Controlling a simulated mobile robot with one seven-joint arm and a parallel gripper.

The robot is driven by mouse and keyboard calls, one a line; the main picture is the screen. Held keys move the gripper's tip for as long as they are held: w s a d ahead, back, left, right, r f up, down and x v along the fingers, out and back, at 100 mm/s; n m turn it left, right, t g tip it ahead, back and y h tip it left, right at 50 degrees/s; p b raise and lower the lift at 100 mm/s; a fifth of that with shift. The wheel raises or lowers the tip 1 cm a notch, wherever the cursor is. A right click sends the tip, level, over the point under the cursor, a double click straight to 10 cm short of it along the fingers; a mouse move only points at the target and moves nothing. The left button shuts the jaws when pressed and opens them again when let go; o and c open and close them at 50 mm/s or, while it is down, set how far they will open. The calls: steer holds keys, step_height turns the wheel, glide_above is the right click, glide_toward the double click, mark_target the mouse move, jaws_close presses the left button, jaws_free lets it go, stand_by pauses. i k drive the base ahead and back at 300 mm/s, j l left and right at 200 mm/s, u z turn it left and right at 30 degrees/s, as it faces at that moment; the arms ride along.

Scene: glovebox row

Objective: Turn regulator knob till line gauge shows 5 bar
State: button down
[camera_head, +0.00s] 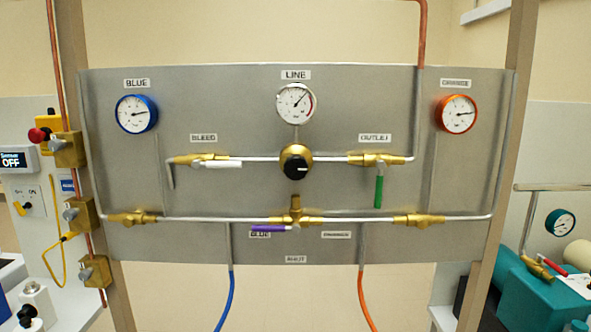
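The regulator knob (296,169) is a black cap on a round brass body, at the middle of the grey panel. A short white mark shows on its face. The line gauge (296,103) is a white dial with a red arc at its right edge, under the "LINE" label. Its needle points up and to the right; the numbers are too small to read. My gripper is not in view, and nothing touches the knob.
A bleed valve with white lever (222,164) and an outlet valve with green lever (379,191) flank the knob. A purple lever (268,228) sits below. Blue gauge (136,113) and orange gauge (455,114) are at the sides. The space before the panel looks clear.

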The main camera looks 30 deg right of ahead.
mark_target(296, 167)
steer(key=k+l+z, duration=0.1)
steer(key=z, duration=0.25)
steer(key=l+z, duration=0.35)
steer(key=k+l+z, duration=0.1)
steer(key=l+z, duration=0.25)
